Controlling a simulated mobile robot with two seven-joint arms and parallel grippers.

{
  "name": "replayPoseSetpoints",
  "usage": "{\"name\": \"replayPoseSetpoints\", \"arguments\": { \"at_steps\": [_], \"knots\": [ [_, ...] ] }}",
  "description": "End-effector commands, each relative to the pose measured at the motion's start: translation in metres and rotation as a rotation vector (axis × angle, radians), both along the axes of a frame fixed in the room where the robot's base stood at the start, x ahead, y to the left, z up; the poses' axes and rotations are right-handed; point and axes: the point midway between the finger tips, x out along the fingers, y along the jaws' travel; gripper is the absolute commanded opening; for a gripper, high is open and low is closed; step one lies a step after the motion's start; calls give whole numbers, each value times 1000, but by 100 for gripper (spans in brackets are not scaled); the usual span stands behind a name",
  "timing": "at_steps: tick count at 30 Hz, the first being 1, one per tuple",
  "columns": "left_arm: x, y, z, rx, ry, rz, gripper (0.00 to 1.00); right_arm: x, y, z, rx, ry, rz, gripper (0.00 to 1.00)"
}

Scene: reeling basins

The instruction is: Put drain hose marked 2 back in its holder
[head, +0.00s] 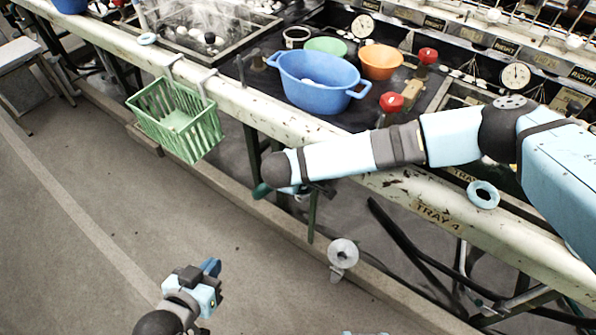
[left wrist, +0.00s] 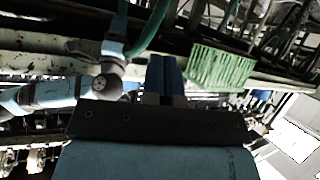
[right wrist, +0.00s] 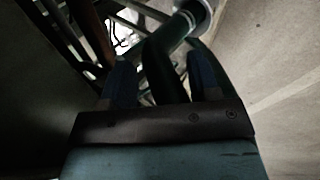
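My right arm reaches across the table's front edge in the head view, with its gripper (head: 292,190) low in front of the beam. In the right wrist view a dark green hose (right wrist: 165,75) lies between the right gripper's fingers (right wrist: 162,78), which close on it. The hose runs up toward a pale round fitting (right wrist: 197,12). Green hose (left wrist: 152,32) also shows beside the right arm in the left wrist view. No number 2 is legible. A white funnel-shaped cup (head: 342,252) stands low below the beam; I cannot tell whether it is the holder. My left gripper (head: 211,270) is empty, its fingers together.
A green basket (head: 178,120) hangs on the beam (head: 245,108). Pale blue rings sit on the beam at right (head: 483,195) and left (head: 147,38). A blue basin (head: 315,80), green bowl and orange bowl (head: 380,61) stand behind.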

Motion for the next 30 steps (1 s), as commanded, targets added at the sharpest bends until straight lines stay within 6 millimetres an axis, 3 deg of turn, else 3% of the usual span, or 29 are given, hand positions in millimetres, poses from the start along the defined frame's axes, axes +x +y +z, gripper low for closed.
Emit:
{"name": "replayPoseSetpoints", "arguments": {
  "at_steps": [8, 21, 30],
  "knots": [
    [0, 0, 2, 1, 0, 0, 0, -4, 2, 7, 1, -1, 1, 56],
    [-1, 5, 3, 23, 17, 5, 0, -52, 22, 75, 1, -1, 5, 56],
    [-1, 5, 0, 28, 23, 5, 0, -69, 27, 95, 0, -1, 0, 56]
  ]
}}
